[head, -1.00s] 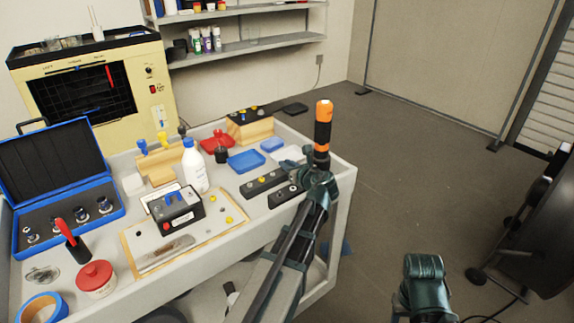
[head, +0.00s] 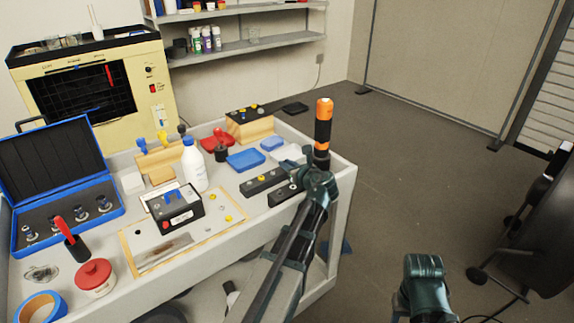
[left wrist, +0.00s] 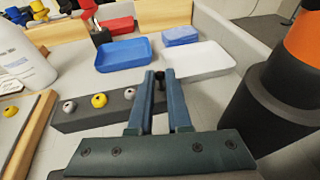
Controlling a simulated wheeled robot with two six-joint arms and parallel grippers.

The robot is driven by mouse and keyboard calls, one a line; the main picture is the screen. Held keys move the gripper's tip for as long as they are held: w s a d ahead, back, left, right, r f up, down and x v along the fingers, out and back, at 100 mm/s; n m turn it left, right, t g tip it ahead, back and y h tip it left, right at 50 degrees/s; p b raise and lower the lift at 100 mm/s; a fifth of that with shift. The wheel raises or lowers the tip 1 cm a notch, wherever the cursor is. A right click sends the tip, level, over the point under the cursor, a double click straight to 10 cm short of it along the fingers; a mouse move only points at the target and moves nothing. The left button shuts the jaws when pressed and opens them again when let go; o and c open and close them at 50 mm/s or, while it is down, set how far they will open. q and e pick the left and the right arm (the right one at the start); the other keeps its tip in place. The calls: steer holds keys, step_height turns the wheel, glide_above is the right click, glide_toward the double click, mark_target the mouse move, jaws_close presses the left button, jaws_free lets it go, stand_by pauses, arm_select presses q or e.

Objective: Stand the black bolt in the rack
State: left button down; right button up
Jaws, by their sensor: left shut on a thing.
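My left gripper (head: 290,165) is over the far dark grey bar (head: 264,181) on the cart. In the left wrist view the gripper (left wrist: 160,76) is shut on a small black bolt (left wrist: 160,91), mostly hidden between the fingers. The bolt is in line with the white and yellow knobs (left wrist: 99,100) on the bar (left wrist: 75,121), at its right end; I cannot tell whether it touches the bar. A wooden rack (head: 160,170) stands further left, with blue, yellow and black heads (head: 182,129) along it. My right gripper is not visible, only part of that arm.
An orange and black cylinder (head: 323,125) is upright close beside my left wrist. A blue tray (head: 245,160) and a white tray (left wrist: 185,60) lie behind the bar. A white bottle (head: 194,165) stands between the rack and the bars. A boxed device (head: 175,211) sits nearer.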

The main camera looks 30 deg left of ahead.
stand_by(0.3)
arm_select(q)
steer(key=c, duration=0.8)
jaws_free()
